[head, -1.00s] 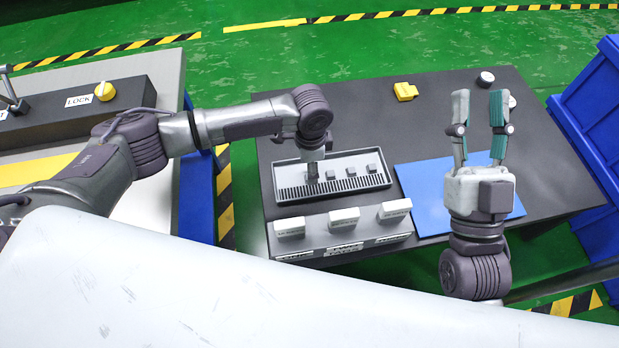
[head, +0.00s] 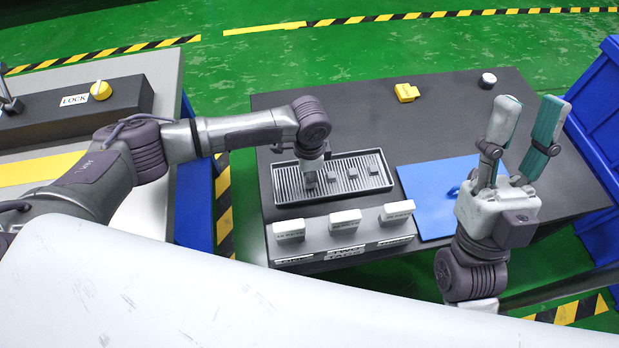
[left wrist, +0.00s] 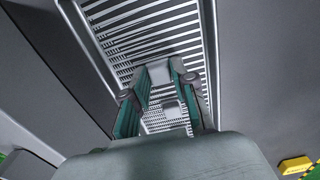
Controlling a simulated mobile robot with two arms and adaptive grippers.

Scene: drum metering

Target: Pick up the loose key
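A small yellow piece (head: 406,92) lies loose at the back of the dark table; it also shows in the left wrist view (left wrist: 295,165). It is too small to tell whether it is the key. A small blue piece (head: 453,190) shows on the blue mat beside my right gripper. My left gripper (left wrist: 165,75) points down over the ribbed tray (head: 380,183), its fingers apart around a small grey block (left wrist: 170,104); I cannot tell whether they touch it. My right gripper (head: 530,105) points up above the table's right part, fingers wide apart and empty.
Small grey blocks (head: 352,172) stand in the tray. A stand with white labelled blocks (head: 344,219) is in front of it. The blue mat (head: 425,200) lies right. A white round piece (head: 487,79) is at the back. Blue bins (head: 600,100) border the right. A LOCK panel (head: 125,97) is left.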

